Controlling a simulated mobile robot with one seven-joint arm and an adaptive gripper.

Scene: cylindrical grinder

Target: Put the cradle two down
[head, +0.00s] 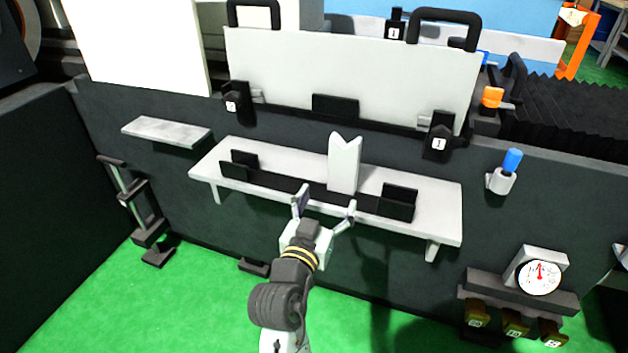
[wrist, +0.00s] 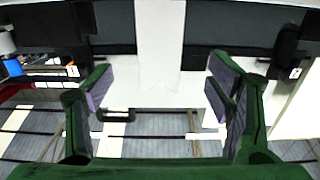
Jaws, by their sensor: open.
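A white upright block with a V notch in its top (head: 345,163), which looks like the cradle, stands on the light shelf (head: 235,165) at the black rail. No number shows on it. It also appears as a pale upright strip in the wrist view (wrist: 160,40), centred between the fingers. My gripper (head: 326,203) is open and empty, in front of the shelf and below the block's top. In the wrist view my gripper (wrist: 160,92) has its fingers spread on either side, apart from the block.
Black end holders (head: 398,202) and (head: 240,164) stand on the shelf beside the block. A light panel with black handles (head: 350,75) rises behind. A small shelf (head: 166,132) is at left, a dial gauge (head: 540,277) at lower right.

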